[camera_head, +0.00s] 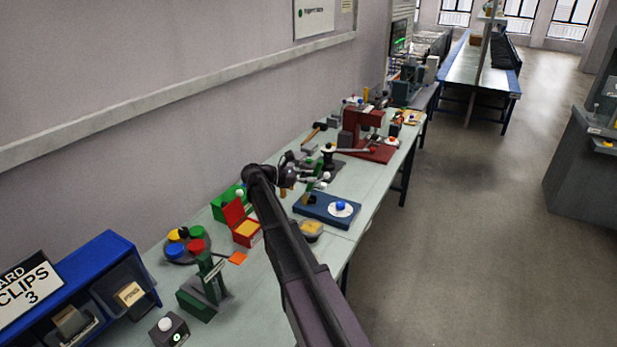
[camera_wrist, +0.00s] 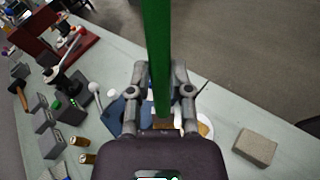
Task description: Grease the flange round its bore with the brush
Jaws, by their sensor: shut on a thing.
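My gripper (camera_wrist: 163,92) is shut on a green bar-shaped handle (camera_wrist: 157,45), which I take to be the brush. The handle runs up out of the wrist view, and a small brown part shows at its lower end between the fingers. In the head view my gripper (camera_head: 312,178) is above the bench, near the back edge of a blue plate (camera_head: 318,211). The plate carries a white disc with a blue knob (camera_head: 341,206). I cannot make out the flange or its bore for sure. A shallow dish with yellow content (camera_head: 312,229), possibly grease, sits in front of the plate.
A red press-like fixture (camera_head: 365,130) stands farther along the bench. A red box (camera_head: 245,228), a round tray of coloured caps (camera_head: 186,246) and a green stand (camera_head: 205,287) are nearer. Brass cylinders (camera_wrist: 87,158) and a tan block (camera_wrist: 255,146) show in the wrist view.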

